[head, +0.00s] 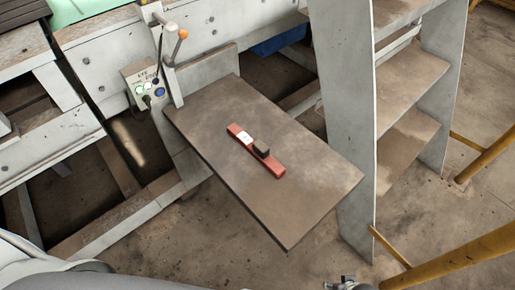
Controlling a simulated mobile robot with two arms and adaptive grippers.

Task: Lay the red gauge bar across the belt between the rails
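The red gauge bar (263,161) lies flat on a brown side shelf (315,170), set diagonally, with a white label and a dark block on its top. Nothing is touching it from above. A pale green surface (85,8) at the top left may be the belt; only a small part shows, and I cannot make out both rails. A small dark metal part at the bottom edge looks like my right gripper (346,284), mostly cut off, well below the shelf and apart from the bar. My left gripper is out of view.
A control box (145,88) with buttons and a post with an orange knob (182,34) stand at the shelf's far left corner. A grey shelving unit (345,110) rises close on the right. Yellow rails (460,258) are at lower right. The shelf around the bar is clear.

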